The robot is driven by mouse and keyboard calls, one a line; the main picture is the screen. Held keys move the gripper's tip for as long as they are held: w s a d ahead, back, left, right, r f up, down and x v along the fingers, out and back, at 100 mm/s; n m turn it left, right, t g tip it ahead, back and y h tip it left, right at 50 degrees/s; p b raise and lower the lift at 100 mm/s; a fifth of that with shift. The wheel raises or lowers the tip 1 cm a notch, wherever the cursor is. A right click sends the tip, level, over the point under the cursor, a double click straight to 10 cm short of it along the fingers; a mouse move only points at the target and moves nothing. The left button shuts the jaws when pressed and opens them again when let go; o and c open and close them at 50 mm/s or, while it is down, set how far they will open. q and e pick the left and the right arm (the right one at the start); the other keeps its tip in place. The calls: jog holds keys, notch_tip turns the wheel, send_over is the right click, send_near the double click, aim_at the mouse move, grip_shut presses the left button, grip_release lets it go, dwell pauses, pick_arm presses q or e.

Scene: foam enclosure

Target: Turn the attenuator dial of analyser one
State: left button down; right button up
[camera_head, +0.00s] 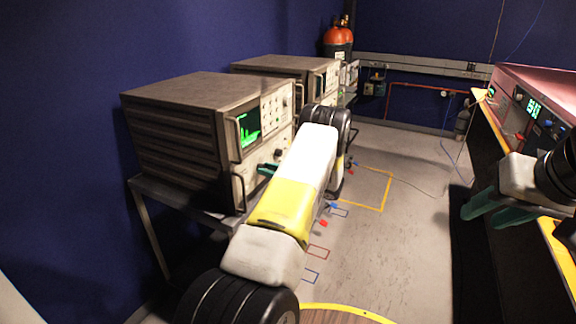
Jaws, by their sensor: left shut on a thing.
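The nearer analyser (185,125) is a grey-brown box on a bench, with a lit green screen (249,127) and a front panel of buttons and knobs. A second, similar analyser (285,66) stands behind it; I cannot read which is number one. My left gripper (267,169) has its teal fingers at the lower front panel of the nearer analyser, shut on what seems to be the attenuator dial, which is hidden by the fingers. A dark knob (279,153) shows just above them. My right gripper (487,208) is open and empty at the right, by the yellow-edged console.
The pink-topped console (540,88) runs along the right. The bench (172,198) carries the analysers on the left. Gas cylinders (338,40) stand at the back. The floor between has taped outlines, small coloured items and a thin cable.

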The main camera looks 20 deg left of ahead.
pick_arm(q)
jog(key=shift+m, duration=4)
jog(key=c, duration=1.1)
grip_release()
jog(key=shift+o, duration=0.2)
jog(key=d, duration=0.8)
jog(key=shift+s, duration=0.25)
